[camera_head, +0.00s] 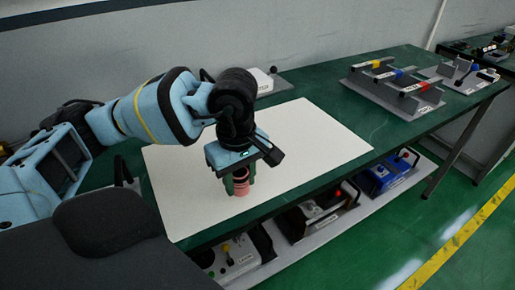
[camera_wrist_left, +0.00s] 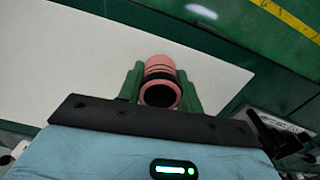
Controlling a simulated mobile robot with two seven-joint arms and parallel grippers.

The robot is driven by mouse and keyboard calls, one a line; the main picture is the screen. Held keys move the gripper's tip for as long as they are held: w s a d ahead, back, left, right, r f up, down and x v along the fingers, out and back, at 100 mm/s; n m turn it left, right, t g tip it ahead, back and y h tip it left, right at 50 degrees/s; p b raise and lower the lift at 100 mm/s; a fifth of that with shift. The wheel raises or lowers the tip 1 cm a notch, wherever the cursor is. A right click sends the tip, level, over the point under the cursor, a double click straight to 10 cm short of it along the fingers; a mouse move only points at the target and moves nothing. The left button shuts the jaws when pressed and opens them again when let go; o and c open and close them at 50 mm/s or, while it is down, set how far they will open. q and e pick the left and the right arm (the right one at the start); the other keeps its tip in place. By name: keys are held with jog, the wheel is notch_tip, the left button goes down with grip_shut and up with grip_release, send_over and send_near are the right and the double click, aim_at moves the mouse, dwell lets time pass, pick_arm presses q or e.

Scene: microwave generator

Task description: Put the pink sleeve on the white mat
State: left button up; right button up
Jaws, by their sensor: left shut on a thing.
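The pink sleeve (camera_head: 240,187) is a short ringed tube with a dark opening. It also shows in the left wrist view (camera_wrist_left: 159,69), with its open end toward the camera. My left gripper (camera_head: 238,180) points down over the white mat, its green fingers shut on the sleeve from both sides. The white mat (camera_head: 320,140) lies flat on the green table. The sleeve is over the mat, near its front edge; I cannot tell whether it touches the mat. My right gripper is not in view.
A grey rack with coloured handles (camera_head: 393,88) stands at the table's back right. A small white device (camera_head: 262,80) sits behind the mat. The mat's right half is clear.

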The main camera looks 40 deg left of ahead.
pick_arm(q)
jog(key=a+n, duration=0.2)
jog(key=n, duration=0.2)
jog(key=s+a+n, duration=0.1)
jog(key=a+n, duration=0.1)
jog(key=n, duration=0.3)
jog(key=s+a+n, duration=0.1)
jog(key=a+n, duration=0.2)
jog(key=n, duration=0.1)
jog(key=shift+r, duration=0.4)
jog(key=n, duration=0.1)
jog(key=a+n, duration=0.1)
jog(key=n, duration=0.2)
jog(key=shift+s+a+r, duration=0.25)
jog(key=shift+w, duration=0.1)
jog(key=w, duration=0.4)
jog(key=w+f, duration=0.1)
jog(key=w, duration=0.4)
jog(key=w+p, duration=0.1)
jog(key=w, duration=0.4)
jog(key=shift+a+f, duration=0.15)
jog(key=shift+a, duration=0.1)
jog(key=shift+w+f, duration=0.1)
jog(key=shift+w, duration=0.5)
jog(key=shift+w, duration=0.1)
jog(key=shift+w+a, duration=0.1)
jog(key=shift+w, duration=0.15)
jog(key=shift+f, duration=1.75)
jog(key=shift+f, duration=0.1)
